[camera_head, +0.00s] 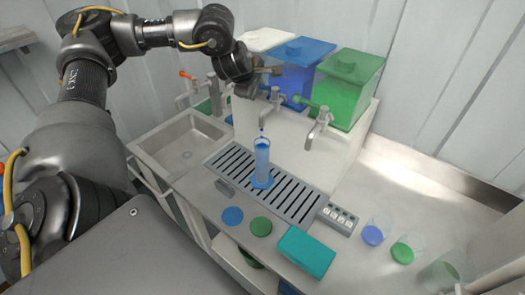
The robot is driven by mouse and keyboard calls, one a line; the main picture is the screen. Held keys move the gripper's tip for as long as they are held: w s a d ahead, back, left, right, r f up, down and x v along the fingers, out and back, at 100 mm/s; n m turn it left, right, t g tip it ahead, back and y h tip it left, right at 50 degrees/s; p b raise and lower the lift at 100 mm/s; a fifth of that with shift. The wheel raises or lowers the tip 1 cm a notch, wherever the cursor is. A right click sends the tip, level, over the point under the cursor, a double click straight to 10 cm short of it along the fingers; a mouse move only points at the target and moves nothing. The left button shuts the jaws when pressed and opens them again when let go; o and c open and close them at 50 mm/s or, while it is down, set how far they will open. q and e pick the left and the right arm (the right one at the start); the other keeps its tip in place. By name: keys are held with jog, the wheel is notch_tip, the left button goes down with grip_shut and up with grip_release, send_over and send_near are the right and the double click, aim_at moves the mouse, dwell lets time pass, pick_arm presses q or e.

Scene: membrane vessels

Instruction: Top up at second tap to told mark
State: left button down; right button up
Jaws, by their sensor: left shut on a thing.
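My left gripper (268,73) reaches in from the upper left and is shut at the handle of the middle tap (270,102), in front of the blue tank (300,78); the handle itself is mostly hidden by the fingers. A clear measuring cylinder (262,158) with a blue foot stands upright on the slotted drip tray (222,162), under this tap's spout. It holds blue liquid; its marks are too small to read. A bit of blue shows at the spout, just above the cylinder's mouth. My right gripper is not in view.
A green tank (348,90) and its tap (320,125) stand to the right. A sink (182,148) lies left. Blue (232,216) and green (261,227) discs, a teal box (306,252), a button panel (340,218) and clear cups (375,231) are along the front.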

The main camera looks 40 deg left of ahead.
pick_arm(q)
jog(key=shift+w, duration=0.1)
jog(key=m+h+b, duration=0.1)
jog(key=w+m+h+b, duration=0.1)
jog(key=b, duration=0.1)
jog(key=shift+a+f+b, duration=0.2)
jog(key=shift+f+b, duration=0.1)
jog(key=shift+f, duration=0.05)
jog(key=shift+w+d+r+m+h, duration=0.15)
jog(key=shift+r+m+h, duration=0.35)
jog(key=shift+m, duration=0.3)
jog(key=c, duration=1.4)
grip_release()
jog(key=shift+w+f, duration=0.2)
jog(key=shift+s, duration=0.1)
